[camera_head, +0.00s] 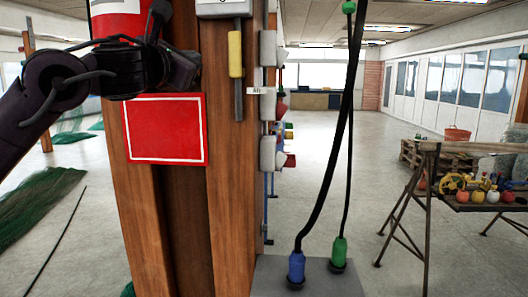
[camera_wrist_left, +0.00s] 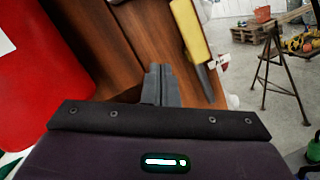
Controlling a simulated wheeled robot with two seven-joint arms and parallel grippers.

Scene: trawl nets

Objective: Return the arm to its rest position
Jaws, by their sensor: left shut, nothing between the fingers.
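My left arm comes in from the left in the head view, and its dark gripper (camera_head: 184,70) is in front of the wooden post (camera_head: 232,170), just above a red sign with a white border (camera_head: 165,130). In the left wrist view the gripper's grey fingers (camera_wrist_left: 160,82) are together and empty, with the brown wood behind them. A red cylinder with a white label (camera_head: 122,22) shows above and behind the arm; a large red surface (camera_wrist_left: 40,75) is at the left of the wrist view. My right gripper is in neither view.
A grey bar with a yellow sleeve (camera_head: 235,54) hangs on the post, right of the gripper. Blue (camera_head: 296,267) and green (camera_head: 339,250) plugs with cables stand on a grey box. A trestle table (camera_head: 480,204) stands at right. Green netting (camera_head: 40,200) lies at left.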

